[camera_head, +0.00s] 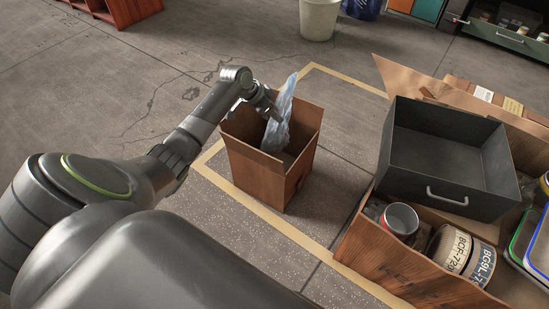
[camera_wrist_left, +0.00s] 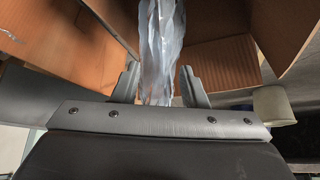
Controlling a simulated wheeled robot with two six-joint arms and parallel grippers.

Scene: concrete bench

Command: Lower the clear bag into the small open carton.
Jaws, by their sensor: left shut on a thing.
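The small open carton (camera_head: 268,176) is brown and stands upright on the floor in the middle of the head view. Its walls also show in the left wrist view (camera_wrist_left: 222,62). The clear bag (camera_head: 277,122) is crumpled and bluish; it hangs upright with its lower part inside the carton and its top above the rim. My left gripper (camera_head: 271,110) is at the carton's rim, shut on the bag. In the left wrist view the bag (camera_wrist_left: 161,45) passes between the two fingers. The bag's lowest end is hidden or hard to make out. My right gripper is not in view.
A large box (camera_head: 400,262) at the right holds a dark drawer (camera_head: 440,150), cans and other items. A yellow line (camera_head: 250,207) is marked on the floor around the carton. A pale bucket (camera_head: 319,18) stands at the back. The floor left of the carton is clear.

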